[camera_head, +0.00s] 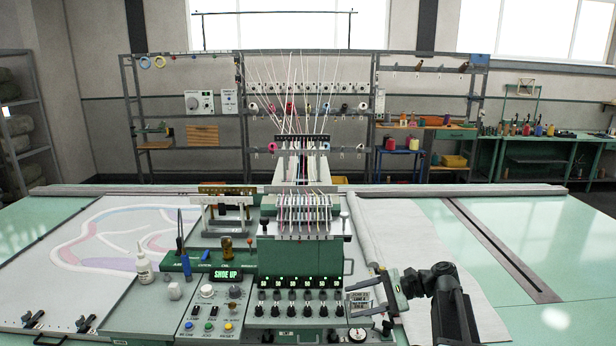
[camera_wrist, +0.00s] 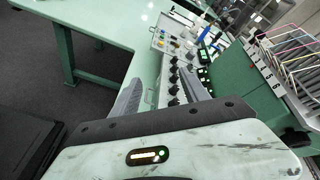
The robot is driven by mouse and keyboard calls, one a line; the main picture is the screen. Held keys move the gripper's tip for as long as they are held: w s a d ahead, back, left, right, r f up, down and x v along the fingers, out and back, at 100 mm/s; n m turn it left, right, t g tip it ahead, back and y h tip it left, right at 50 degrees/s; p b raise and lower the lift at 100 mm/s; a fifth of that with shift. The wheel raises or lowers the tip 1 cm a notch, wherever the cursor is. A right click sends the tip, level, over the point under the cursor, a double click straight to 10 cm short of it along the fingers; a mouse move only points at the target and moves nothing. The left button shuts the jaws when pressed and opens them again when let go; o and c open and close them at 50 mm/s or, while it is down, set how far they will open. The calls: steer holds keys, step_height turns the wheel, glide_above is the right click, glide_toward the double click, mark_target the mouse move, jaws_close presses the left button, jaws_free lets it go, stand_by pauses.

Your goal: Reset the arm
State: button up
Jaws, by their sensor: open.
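My gripper (camera_head: 368,297) is at the right side of the green machine's control panel (camera_head: 300,292), with its two fingers pointing left. In the wrist view my gripper (camera_wrist: 160,94) has its fingers spread apart with nothing between them. The knobs of the control panel (camera_wrist: 174,72) show beyond and between the fingers. My arm comes in from the lower right of the head view. I cannot tell whether a finger touches the machine.
A needle head with threads (camera_head: 305,210) rises behind the panel. A patterned cloth (camera_head: 100,250) covers the left table. The green table at right (camera_head: 540,250) is mostly clear.

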steer(key=s+a+f+n+g+h+b, duration=0.1)
steer(key=s+a+f+n+h, duration=0.2)
steer(key=f, duration=0.4)
steer(key=s+a+f+n+g+h+b, duration=0.1)
steer(key=s+a+f+h+b, duration=0.15)
steer(key=s+a+f, duration=0.35)
steer(key=s+d+f+n+h, duration=0.1)
steer(key=d+f+n+h, duration=0.1)
steer(key=d, duration=0.4)
steer(key=s+d+f+n+t+h, duration=0.1)
steer(key=d+f+n+h, duration=0.2)
steer(key=d+n+h, duration=0.2)
steer(key=shift+s+d+f+h+p, duration=0.15)
steer(key=shift+d+f+h+p, duration=0.2)
steer(key=shift+d+h, duration=0.3)
steer(key=shift+a, duration=0.15)
